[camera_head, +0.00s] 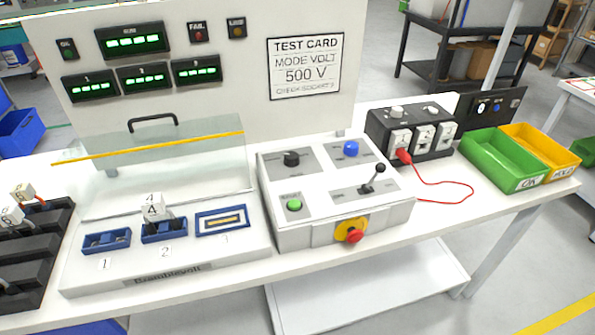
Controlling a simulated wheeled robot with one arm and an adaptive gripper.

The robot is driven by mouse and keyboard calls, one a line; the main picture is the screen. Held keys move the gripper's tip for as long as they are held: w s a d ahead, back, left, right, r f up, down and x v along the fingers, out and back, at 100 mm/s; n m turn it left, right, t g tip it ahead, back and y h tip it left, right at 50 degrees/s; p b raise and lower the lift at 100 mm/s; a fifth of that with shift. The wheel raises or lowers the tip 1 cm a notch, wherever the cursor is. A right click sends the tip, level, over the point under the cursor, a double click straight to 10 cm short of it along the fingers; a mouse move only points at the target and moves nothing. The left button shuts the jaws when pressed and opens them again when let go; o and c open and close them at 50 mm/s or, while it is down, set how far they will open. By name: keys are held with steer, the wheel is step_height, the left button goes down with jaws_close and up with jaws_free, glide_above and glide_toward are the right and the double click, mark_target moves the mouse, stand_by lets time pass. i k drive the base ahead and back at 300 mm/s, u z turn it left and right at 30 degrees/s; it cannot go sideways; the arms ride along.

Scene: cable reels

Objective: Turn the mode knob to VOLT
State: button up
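A light grey control box (330,232) stands on the bench in the middle of the head view. On its sloped top are a black rotary knob (291,158) at the back left and a blue knob (351,148) at the back right. Their labels are too small to read, so I cannot tell which is the mode knob or where it points. A test card (304,67) on the upright panel reads "MODE VOLT" and "500 V", with a less clear line below. My gripper is not in view.
The box also has a green button (294,205), a black lever (374,178) and a red stop button (354,236). A clear hinged guard (165,165) stands left. A black socket box (411,133) with a red lead and green (497,160) and yellow bins stand right.

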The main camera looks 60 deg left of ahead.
mark_target(291, 158)
steer(key=u, duration=1.75)
steer(key=k, duration=0.4)
steer(key=u, duration=0.35)
steer(key=i, duration=0.45)
steer(key=z, duration=0.05)
